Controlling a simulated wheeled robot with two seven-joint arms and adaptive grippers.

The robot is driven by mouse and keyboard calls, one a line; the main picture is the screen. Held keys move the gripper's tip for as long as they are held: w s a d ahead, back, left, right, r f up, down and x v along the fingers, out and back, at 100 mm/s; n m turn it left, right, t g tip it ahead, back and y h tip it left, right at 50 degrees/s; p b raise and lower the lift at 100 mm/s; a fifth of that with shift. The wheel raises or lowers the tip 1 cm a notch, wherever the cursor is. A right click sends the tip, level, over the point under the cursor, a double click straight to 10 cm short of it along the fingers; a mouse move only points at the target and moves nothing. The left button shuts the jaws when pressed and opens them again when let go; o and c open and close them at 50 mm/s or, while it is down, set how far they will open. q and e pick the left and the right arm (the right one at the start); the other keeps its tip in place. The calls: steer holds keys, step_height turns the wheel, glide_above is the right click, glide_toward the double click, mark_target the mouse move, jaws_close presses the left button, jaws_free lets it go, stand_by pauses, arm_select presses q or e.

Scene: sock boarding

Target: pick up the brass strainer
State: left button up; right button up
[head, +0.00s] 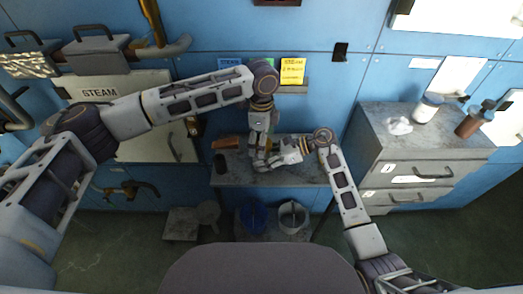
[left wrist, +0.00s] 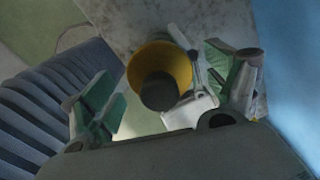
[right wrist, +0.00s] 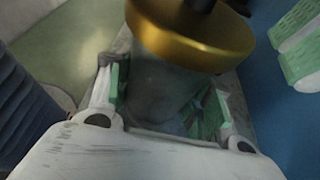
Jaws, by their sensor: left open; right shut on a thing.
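The brass strainer (left wrist: 163,68) shows in the left wrist view as a yellow-brass flared piece with a dark round end. In the right wrist view its wide brass rim (right wrist: 190,38) sits above a grey body (right wrist: 160,85) between the fingers of my right gripper (right wrist: 168,95), which is shut on it. My left gripper (left wrist: 168,95) is open, its green-padded fingers apart on either side of the strainer. In the head view my left gripper (head: 258,158) and right gripper (head: 272,160) meet over the bench and largely hide the strainer.
The grey bench (head: 290,177) has a brown block (head: 227,143) and a dark cylinder (head: 220,161) at its left. A blue bucket (head: 251,217) and a white bucket (head: 293,217) stand below. A drawer cabinet (head: 420,160) with bottles is at the right.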

arm_select(q)
steer(key=shift+f, duration=0.9)
steer(key=c, duration=1.3)
steer(key=shift+r, duration=0.2)
step_height(320, 180, up, 18)
steer(key=shift+f, duration=0.15)
arm_select(e)
steer(key=o, duration=1.3)
steer(key=shift+c, duration=0.2)
steer(key=shift+d, duration=0.15)
